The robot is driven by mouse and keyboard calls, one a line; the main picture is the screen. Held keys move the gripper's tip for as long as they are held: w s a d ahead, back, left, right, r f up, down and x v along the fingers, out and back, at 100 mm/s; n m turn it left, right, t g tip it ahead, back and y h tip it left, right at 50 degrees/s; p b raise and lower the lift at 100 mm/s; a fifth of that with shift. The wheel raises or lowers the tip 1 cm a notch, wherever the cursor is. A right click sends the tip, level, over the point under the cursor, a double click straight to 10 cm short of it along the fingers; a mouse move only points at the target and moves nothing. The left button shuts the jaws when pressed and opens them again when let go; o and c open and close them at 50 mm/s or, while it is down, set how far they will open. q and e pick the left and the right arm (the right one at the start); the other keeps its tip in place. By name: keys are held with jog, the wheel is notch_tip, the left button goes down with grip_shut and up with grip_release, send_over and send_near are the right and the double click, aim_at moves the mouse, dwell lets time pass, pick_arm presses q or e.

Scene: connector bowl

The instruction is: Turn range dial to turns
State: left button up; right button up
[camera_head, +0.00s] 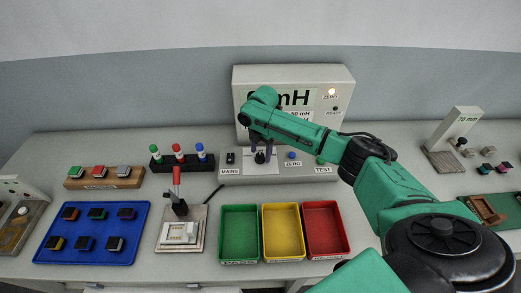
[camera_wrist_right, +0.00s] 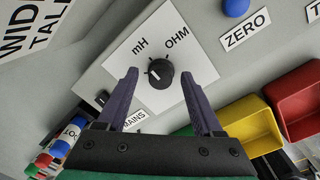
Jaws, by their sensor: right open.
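The range dial (camera_wrist_right: 160,75) is a round black knob on a white plate, marked "mH" and "OHM" in the right wrist view. No "turns" mark is readable there. A small light mark shows on the knob's lower left; its exact setting is hard to tell. In the head view the dial (camera_head: 260,157) sits low on the meter's front panel. My right gripper (camera_wrist_right: 159,80) is open, its two dark fingers on either side of the knob with gaps showing; whether they touch is not visible. My left gripper is not in view.
The blue ZERO button (camera_head: 291,155) and MAINS switch (camera_head: 230,158) flank the dial. The meter (camera_head: 240,85) stands behind, its display partly hidden by my arm. Green (camera_head: 239,258), yellow (camera_head: 284,257) and red (camera_head: 327,254) trays lie in front. Markers (camera_head: 179,152) stand at left.

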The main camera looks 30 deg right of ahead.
jog(key=shift+s+a+f, duration=0.1)
jog(key=shift+f, duration=0.1)
jog(key=shift+s, duration=0.1)
grip_shut()
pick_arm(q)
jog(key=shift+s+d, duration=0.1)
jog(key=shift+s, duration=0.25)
